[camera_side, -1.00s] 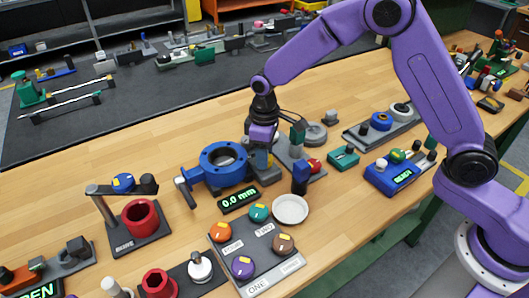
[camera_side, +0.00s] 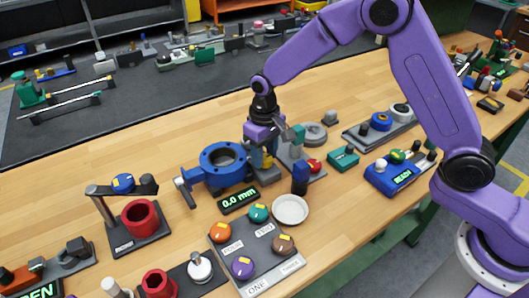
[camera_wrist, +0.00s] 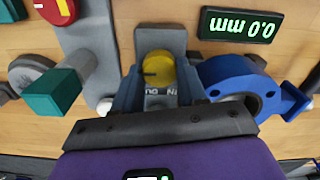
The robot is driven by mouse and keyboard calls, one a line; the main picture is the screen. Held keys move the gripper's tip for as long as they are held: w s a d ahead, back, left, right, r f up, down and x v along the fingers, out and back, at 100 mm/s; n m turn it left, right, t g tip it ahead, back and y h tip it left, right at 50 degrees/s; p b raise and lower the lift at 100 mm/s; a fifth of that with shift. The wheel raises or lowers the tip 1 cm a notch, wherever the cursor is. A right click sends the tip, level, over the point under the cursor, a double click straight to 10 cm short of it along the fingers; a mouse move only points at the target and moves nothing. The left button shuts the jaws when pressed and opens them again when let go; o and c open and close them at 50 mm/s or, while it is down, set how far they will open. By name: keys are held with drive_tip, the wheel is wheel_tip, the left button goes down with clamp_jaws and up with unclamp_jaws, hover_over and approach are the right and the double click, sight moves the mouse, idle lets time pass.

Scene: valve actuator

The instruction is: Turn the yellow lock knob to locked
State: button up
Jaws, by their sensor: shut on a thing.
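The yellow knob (camera_wrist: 158,68) shows in the wrist view between my two fingers, in front of a grey block (camera_wrist: 160,36). It has a short dark mark on its face. White lettering below it is partly hidden. In the side view the yellow knob (camera_side: 261,160) shows beneath my gripper (camera_side: 262,150), beside the blue valve body (camera_side: 222,166). My gripper (camera_wrist: 158,88) is shut on the knob, with a finger on its left and right sides. The blue valve body (camera_wrist: 238,84) is close to the right finger in the wrist view.
A green 0.0 mm display (camera_side: 240,199) stands in front of the valve. A teal-ended lever (camera_wrist: 58,88) is left of my gripper in the wrist view. A white dish (camera_side: 290,209) and a button panel (camera_side: 255,245) are nearer the front. Bare table lies behind the valve.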

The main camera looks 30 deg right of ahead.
sight(265, 157)
drive_tip(key=shift+r, duration=0.1)
drive_tip(key=o, duration=1.1)
drive_tip(key=shift+c, duration=0.2)
wheel_tip(265, 157, up, 17)
drive_tip(key=shift+r, duration=0.2)
drive_tip(key=shift+s, duration=0.1)
drive_tip(key=s+d+f+n, duration=0.2)
drive_tip(key=s+d, duration=0.3)
drive_tip(key=s, duration=0.5)
drive_tip(key=s+d+f+n, duration=0.2)
drive_tip(key=s+d+n, duration=0.2)
drive_tip(key=s, duration=0.7)
drive_tip(key=s+d+f+n, duration=0.2)
drive_tip(key=s+d+n, duration=0.2)
drive_tip(key=s, duration=0.7)
drive_tip(key=d, duration=0.2)
drive_tip(key=shift+s+d+f, duration=0.15)
drive_tip(key=shift+d, duration=0.25)
